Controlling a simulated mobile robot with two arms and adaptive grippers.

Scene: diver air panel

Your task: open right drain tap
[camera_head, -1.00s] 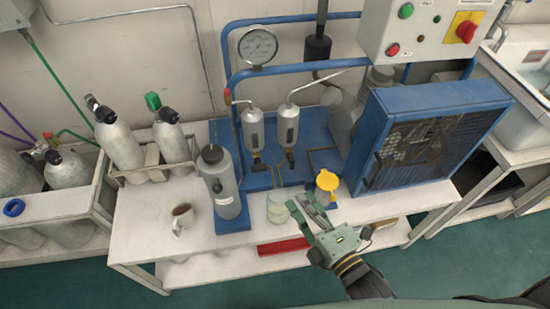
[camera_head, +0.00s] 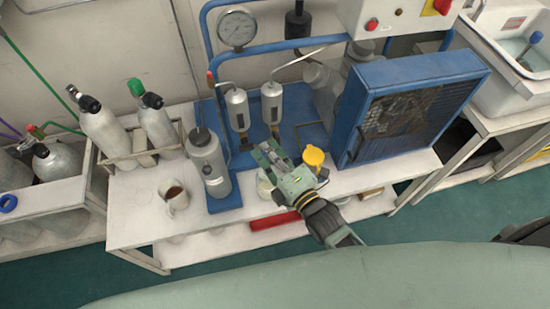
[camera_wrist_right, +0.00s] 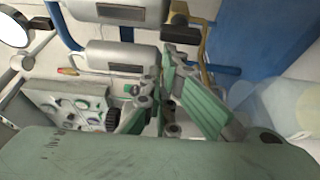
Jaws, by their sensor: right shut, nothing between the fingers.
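Two silver filter cylinders hang side by side on the blue panel: the left one (camera_head: 237,108) and the right one (camera_head: 272,101). The right drain tap (camera_head: 275,131) is a small dark fitting under the right cylinder. In the right wrist view that cylinder lies sideways at the top (camera_wrist_right: 120,9), with the dark tap (camera_wrist_right: 180,35) at its end by a brass pipe. My right gripper (camera_head: 262,149) is shut and empty, just below the taps. Contact with a tap cannot be told. My left gripper is out of view.
A yellow-capped item (camera_head: 313,157) stands close to my right gripper. A grey bottle (camera_head: 210,162) and a mug (camera_head: 174,196) stand to the left. A blue-framed radiator (camera_head: 347,122) blocks the right. A clear jar (camera_head: 265,188) is partly hidden by the gripper.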

